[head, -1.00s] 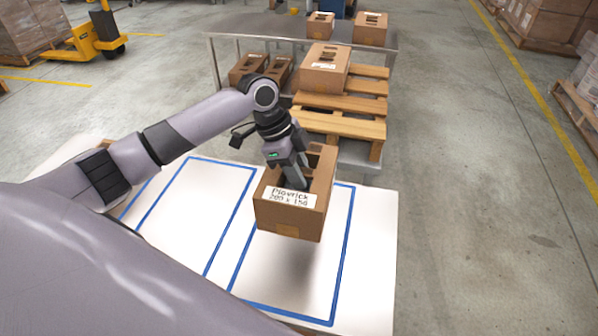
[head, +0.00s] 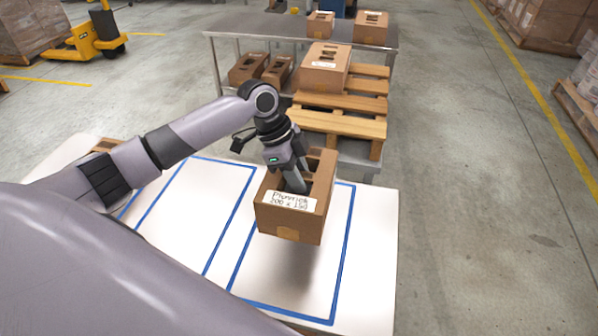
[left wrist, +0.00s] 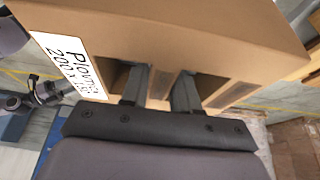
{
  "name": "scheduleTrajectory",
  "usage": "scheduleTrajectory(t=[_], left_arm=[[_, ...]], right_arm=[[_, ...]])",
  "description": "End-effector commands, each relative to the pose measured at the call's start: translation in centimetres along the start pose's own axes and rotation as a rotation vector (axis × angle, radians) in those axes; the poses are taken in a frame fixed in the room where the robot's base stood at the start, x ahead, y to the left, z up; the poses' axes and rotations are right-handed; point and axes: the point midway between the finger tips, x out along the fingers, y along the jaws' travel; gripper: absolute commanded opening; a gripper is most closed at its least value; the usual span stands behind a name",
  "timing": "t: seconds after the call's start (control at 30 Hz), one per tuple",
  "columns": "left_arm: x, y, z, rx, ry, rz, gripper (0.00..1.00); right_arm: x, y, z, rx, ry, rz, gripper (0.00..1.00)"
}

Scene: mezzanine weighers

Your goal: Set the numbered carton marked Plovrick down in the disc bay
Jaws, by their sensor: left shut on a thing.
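The carton marked Plovrick (head: 290,224) is a brown cardboard box with a white label that also reads "200 x 150". My left gripper (head: 297,186) is shut on its top and holds it above the white table (head: 375,250), with a shadow below it. In the left wrist view the carton (left wrist: 200,30) fills the upper part, and the fingers of my left gripper (left wrist: 160,90) reach into its slots. Two blue-outlined bays are marked on the table; the carton hangs over the right bay (head: 297,285). The left bay (head: 195,212) is empty. No disc mark shows. My right gripper is not in view.
Just beyond the table, a wooden pallet (head: 340,124) carries a brown carton (head: 326,72). A grey metal bench (head: 280,33) with more cartons stands behind. A yellow pallet truck (head: 75,48) is far left.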

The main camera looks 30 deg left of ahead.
Motion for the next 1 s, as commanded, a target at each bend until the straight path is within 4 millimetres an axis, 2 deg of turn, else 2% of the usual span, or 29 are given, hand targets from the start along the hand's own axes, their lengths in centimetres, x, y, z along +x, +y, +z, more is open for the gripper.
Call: scheduleTrajectory(t=[0.43, 1.0], left_arm=[[0.3, 0.0, 0.1, 0.001, 0.001, 0.0, 0.0], [3.9, 0.0, 1.6, 0.001, 0.001, 0.0, 0.0]], right_arm=[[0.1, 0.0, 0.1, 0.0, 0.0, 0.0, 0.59], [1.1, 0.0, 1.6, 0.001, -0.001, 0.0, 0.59]])
